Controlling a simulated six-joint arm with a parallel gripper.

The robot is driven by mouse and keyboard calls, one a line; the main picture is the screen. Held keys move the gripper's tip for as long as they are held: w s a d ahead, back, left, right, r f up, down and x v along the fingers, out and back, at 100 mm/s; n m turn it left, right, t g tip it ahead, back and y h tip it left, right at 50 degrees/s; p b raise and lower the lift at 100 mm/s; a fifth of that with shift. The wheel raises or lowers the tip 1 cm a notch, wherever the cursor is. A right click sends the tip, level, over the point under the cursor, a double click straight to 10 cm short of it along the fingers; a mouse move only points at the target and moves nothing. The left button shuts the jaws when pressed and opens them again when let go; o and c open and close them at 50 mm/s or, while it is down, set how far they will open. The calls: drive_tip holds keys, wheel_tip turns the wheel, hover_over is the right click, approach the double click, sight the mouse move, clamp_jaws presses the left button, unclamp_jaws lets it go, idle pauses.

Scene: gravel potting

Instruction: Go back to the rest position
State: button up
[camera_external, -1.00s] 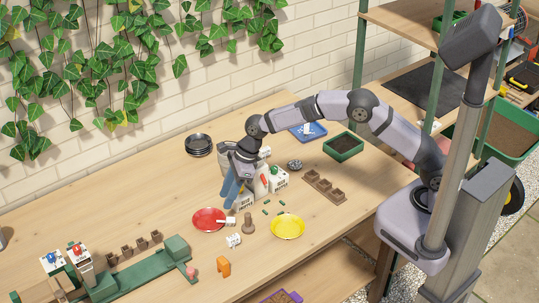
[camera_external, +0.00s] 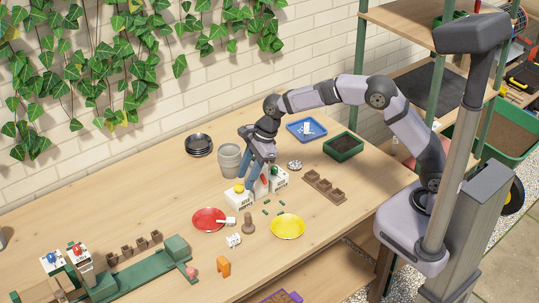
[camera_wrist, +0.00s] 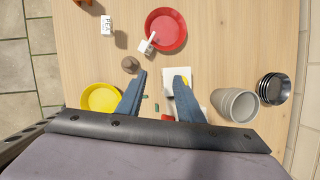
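My gripper (camera_external: 256,180) is above the middle of the wooden table, pointing down. In the wrist view its two blue fingers (camera_wrist: 160,82) stand apart with nothing held between them. In the wrist view a white box (camera_wrist: 177,78) lies partly behind the right finger. A grey pot (camera_external: 229,160) stands left of the gripper, apart from it.
A red plate (camera_external: 208,219) and a yellow plate (camera_external: 288,226) lie in front. Stacked dark dishes (camera_external: 198,145), a blue tray (camera_external: 306,131), a green soil tray (camera_external: 343,147) and brown square pots (camera_external: 325,188) are around. A green rack (camera_external: 130,274) stands at front left.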

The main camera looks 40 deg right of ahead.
drive_tip(key=s+d+n+h, duration=0.1)
drive_tip(key=s+d+n, duration=0.35)
drive_tip(key=d, duration=0.65)
drive_tip(key=s+d+n+h, duration=0.1)
drive_tip(key=s+d+n, duration=0.2)
drive_tip(key=d+n, duration=0.5)
drive_tip(key=s+d+f+n+g, duration=0.1)
drive_tip(key=s+d+f+n, duration=0.1)
drive_tip(key=s+d, duration=0.5)
drive_tip(key=s+d+f+n+h, duration=0.1)
drive_tip(key=s+d+n, duration=0.4)
drive_tip(key=s+d, duration=0.2)
drive_tip(key=shift+s+d+f+g+h, duration=0.3)
drive_tip(key=shift+s+f+g, duration=0.1)
drive_tip(key=shift+s, duration=0.25)
drive_tip(key=shift+o, duration=0.5)
drive_tip(key=shift+a+r+n, duration=0.1)
drive_tip(key=shift+n, duration=0.15)
